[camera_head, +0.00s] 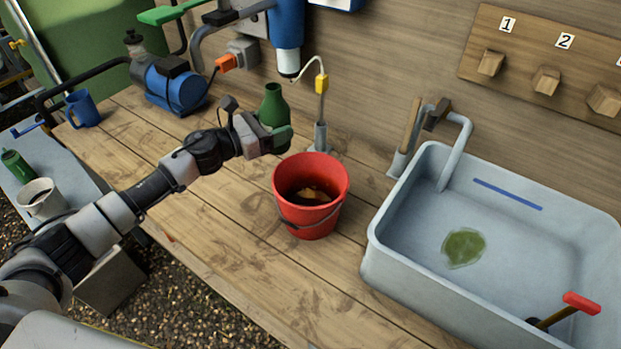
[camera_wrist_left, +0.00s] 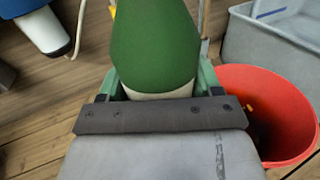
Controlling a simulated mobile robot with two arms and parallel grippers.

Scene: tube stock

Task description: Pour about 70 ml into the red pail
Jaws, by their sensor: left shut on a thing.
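A red pail (camera_head: 311,218) with a dark handle stands on the wooden workbench, left of the sink. Something dark with an orange-brown patch shows inside it. My left gripper (camera_head: 272,138) is shut on a green bottle (camera_head: 273,103), just behind and left of the pail's rim. The bottle looks upright, and its lower part is hidden by the gripper. In the left wrist view the green bottle (camera_wrist_left: 153,45) sits between the fingers, with a pale band low on it, and the red pail (camera_wrist_left: 268,112) is at the right. My right gripper is not in view.
A grey sink (camera_head: 400,262) with a green patch and a red-handled tool stands at the right. A thin stand with a yellow part (camera_head: 321,84) is behind the pail. A blue mug (camera_head: 83,108) and a blue pump (camera_head: 176,88) are at the left. The front bench is clear.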

